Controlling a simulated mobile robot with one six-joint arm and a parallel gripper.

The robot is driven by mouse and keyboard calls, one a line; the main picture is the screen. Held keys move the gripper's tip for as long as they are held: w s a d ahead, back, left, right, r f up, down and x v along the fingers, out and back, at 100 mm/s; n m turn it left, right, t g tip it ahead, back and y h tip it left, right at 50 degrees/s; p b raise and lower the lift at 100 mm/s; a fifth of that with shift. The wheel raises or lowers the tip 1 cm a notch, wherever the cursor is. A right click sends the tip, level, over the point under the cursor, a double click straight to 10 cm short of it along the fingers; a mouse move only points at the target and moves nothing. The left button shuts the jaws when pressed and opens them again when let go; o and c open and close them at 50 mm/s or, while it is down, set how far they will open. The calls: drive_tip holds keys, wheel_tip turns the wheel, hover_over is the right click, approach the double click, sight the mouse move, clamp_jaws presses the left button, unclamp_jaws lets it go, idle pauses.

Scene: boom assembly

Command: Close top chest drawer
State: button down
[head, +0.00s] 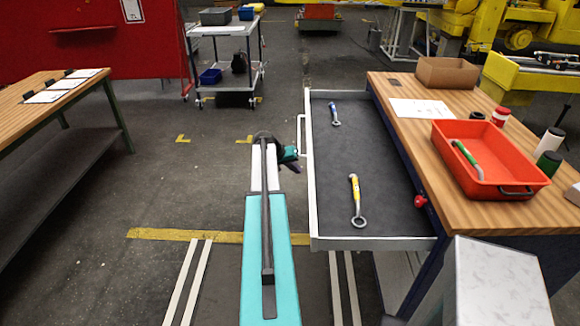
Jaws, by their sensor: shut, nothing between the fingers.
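The top chest drawer (350,160) is open and pulled out to the left from the wooden-topped chest (395,100). It has a dark lining and pale metal walls. A white bar handle (300,135) is on its left-facing front. A blue-handled ring tool (335,114) and a yellow-handled ring tool (355,200) lie inside. My gripper (292,166) is small and dark in the head view, at the far end of my teal arm. It is shut and empty, close to the drawer front near the handle's lower end. I cannot tell whether it touches.
A red tray (490,158) holding a green-handled tool, a cardboard box (454,73), and jars stand on the chest top. A wooden workbench (42,95) is at left. A grey cart (226,45) stands behind. Floor between workbench and drawer is clear.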

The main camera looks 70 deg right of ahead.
drive_tip(key=shift+s+d+r+p, duration=0.1)
drive_tip(key=shift+s+d+p, duration=0.2)
drive_tip(key=shift+s, duration=0.45)
drive_tip(key=shift+s+d+p, duration=0.2)
drive_tip(key=shift+s+p, duration=0.1)
drive_tip(key=shift+s, duration=0.45)
